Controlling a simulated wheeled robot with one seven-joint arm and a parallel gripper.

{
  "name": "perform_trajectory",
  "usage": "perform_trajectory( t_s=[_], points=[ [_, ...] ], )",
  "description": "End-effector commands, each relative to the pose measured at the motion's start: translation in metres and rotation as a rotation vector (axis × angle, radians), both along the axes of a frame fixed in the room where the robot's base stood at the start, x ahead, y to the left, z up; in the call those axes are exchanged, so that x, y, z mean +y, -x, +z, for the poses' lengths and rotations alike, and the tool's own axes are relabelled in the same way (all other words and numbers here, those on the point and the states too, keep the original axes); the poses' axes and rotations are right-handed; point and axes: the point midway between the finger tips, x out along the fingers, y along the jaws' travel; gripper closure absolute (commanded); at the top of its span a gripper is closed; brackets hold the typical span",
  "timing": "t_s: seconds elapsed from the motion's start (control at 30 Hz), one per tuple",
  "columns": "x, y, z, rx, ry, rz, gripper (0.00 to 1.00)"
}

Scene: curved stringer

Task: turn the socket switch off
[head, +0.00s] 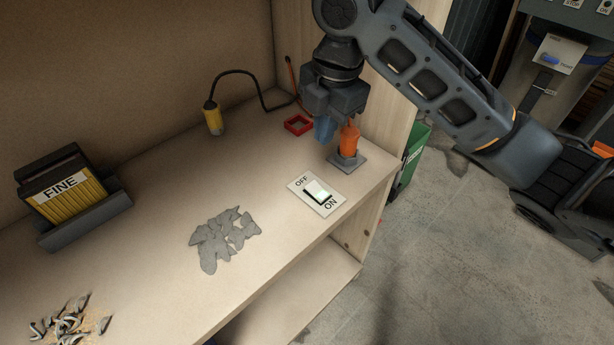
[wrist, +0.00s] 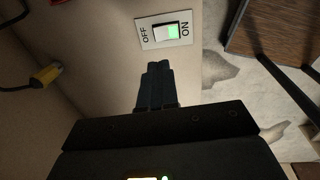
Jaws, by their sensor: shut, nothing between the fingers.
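The socket switch (head: 318,193) is a white plate with a rocker, flat on the workbench near its front right edge. It is marked OFF at the left end and ON at the right end. The rocker glows green on its ON half, as the wrist view also shows (wrist: 165,30). My gripper (head: 324,138) points down above the bench, behind the switch in the head view, with its bluish fingers together and empty. In the wrist view the fingertips (wrist: 157,66) appear just below the plate; whether they touch anything is unclear.
An orange upright piece (head: 349,139) on a grey base (head: 347,162) stands close beside my fingers. A red square frame (head: 298,124) and a yellow corded tool (head: 213,118) lie behind. Grey flakes (head: 222,240) lie left of the switch. A side panel bounds the bench's right.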

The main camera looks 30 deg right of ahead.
Motion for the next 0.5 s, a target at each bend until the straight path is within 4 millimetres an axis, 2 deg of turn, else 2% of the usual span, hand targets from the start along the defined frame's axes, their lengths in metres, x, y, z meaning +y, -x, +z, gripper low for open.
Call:
perform_trajectory(
  t_s=[0.27, 0.5],
  points=[
    [0.001, 0.000, -0.007, 0.001, -0.003, -0.002, 1.00],
    [0.002, -0.004, -0.041, 0.004, -0.002, -0.004, 1.00]
  ],
)
